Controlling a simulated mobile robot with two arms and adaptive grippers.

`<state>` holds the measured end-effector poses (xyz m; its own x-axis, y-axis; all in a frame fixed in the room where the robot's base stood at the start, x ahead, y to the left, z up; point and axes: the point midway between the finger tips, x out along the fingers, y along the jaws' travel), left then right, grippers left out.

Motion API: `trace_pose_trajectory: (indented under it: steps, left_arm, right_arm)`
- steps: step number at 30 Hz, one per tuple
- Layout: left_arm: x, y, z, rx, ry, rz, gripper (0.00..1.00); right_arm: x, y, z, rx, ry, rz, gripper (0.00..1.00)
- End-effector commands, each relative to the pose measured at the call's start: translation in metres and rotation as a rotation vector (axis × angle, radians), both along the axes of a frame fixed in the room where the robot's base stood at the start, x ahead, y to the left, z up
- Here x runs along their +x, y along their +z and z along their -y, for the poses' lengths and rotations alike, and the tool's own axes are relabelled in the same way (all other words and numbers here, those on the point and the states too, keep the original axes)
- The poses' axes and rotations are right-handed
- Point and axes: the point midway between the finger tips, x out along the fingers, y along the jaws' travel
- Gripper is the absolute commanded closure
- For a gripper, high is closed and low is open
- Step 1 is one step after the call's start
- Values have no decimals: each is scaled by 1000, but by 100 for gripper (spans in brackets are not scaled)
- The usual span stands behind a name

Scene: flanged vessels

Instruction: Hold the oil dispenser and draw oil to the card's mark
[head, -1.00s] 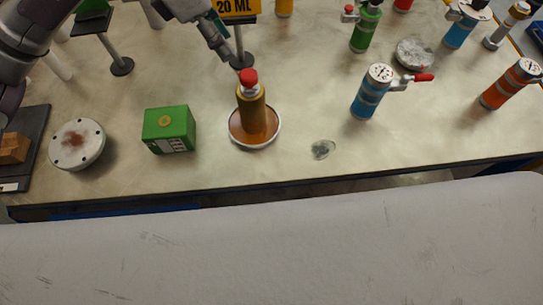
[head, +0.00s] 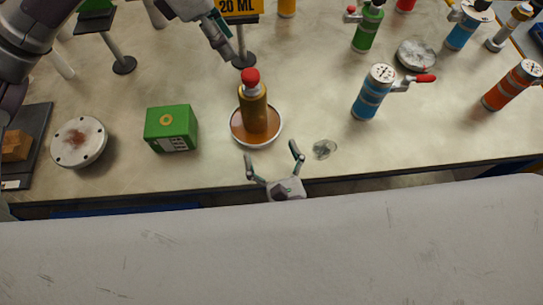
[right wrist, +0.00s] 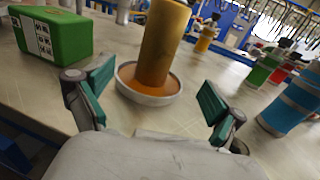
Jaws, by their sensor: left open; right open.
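The oil dispenser (head: 254,110) is an amber bottle with a red top, standing upright in a shallow round dish (head: 236,137) with a pale rim and brown inside. The yellow card (head: 239,6) reads 20 ML and stands on a post behind it, partly cut off by the frame. My left gripper (head: 226,50) is open, empty, above the table behind and left of the bottle, near the card's post. My right gripper (head: 271,158) is open and empty at the table's front edge, just in front of the dish. In the right wrist view the dispenser (right wrist: 164,45) stands ahead between the fingers, apart from them.
A green box (head: 171,129) and a round flanged disc (head: 78,143) lie left of the dish. A blue canister with a red-tipped lever (head: 372,92) stands further right. Several other canisters stand beyond.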

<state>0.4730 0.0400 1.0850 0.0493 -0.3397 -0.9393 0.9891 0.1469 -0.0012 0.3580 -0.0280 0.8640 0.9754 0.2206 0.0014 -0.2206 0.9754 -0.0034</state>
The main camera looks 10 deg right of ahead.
Motion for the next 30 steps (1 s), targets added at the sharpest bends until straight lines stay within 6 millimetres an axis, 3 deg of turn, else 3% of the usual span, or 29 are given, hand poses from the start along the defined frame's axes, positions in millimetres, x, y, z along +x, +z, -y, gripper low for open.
trace_pose_trajectory:
  steps: [16,21,30]
  left_arm:
    - [0,0,0,0,0,0,58]
    - [0,0,0,0,0,0,58]
    - [0,0,0,0,0,0,58]
  right_arm:
    - [99,1,-23,3,1,1,6]
    - [114,0,-26,2,1,1,6]
    - [118,0,-28,3,2,-1,6]
